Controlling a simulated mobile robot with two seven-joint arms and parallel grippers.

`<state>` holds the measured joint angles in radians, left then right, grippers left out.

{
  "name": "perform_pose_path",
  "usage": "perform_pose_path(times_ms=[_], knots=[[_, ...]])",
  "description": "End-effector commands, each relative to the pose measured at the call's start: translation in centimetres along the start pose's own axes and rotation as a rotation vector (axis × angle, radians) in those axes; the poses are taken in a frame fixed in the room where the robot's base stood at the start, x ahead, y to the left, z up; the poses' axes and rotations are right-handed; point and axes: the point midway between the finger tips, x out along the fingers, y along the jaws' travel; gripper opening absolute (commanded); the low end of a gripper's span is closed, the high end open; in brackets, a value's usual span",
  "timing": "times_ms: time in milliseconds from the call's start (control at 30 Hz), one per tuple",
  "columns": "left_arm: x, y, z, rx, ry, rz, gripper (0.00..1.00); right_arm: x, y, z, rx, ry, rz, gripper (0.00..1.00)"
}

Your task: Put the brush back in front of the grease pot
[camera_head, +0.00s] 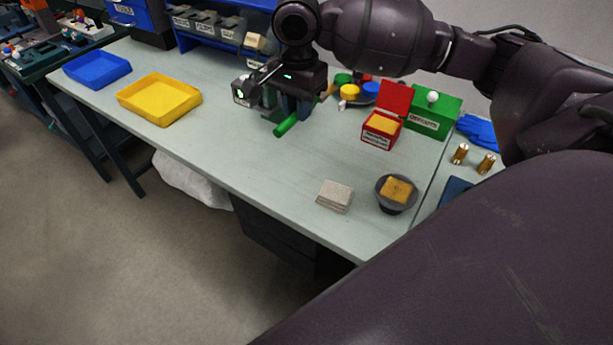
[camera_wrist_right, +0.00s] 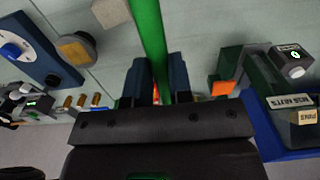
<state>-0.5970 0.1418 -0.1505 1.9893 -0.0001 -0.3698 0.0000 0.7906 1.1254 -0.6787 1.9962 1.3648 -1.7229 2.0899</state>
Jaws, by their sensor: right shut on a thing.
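My right gripper (camera_head: 292,106) is shut on a green rod-like thing (camera_head: 286,125), over the middle of the bench. I take it to be the brush's handle; no bristles show. In the right wrist view the green rod (camera_wrist_right: 149,35) passes between the fingers of my right gripper (camera_wrist_right: 157,82) and runs out of the top edge. I cannot surely tell which thing is the grease pot. Round yellow (camera_head: 349,92), green and blue pieces stand at the back, partly hidden by the gripper and arm. My left gripper is not in view.
A yellow tray (camera_head: 158,98) and a blue tray (camera_head: 97,69) lie at left. A red open box (camera_head: 381,127) and a green box (camera_head: 434,113) stand at right. A grey block (camera_head: 335,196) and a dark bowl with a tan pad (camera_head: 382,187) lie near the front.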

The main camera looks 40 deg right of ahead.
Motion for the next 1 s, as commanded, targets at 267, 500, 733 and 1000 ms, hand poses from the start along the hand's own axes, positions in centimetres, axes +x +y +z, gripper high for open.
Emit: perform_pose_path(times_ms=[267,500,733,1000], knots=[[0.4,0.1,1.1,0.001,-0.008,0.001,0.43,4.2,0.2,-0.4,0.002,0.011,0.012,0.00],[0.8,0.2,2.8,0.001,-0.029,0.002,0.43,9.5,0.2,-0.4,0.000,0.010,0.011,0.00],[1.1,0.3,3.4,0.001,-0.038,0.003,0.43,13.4,0.2,-0.5,0.001,0.010,0.009,0.00],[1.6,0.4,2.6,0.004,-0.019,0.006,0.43,14.8,0.2,-0.5,0.000,0.011,0.006,0.00]])
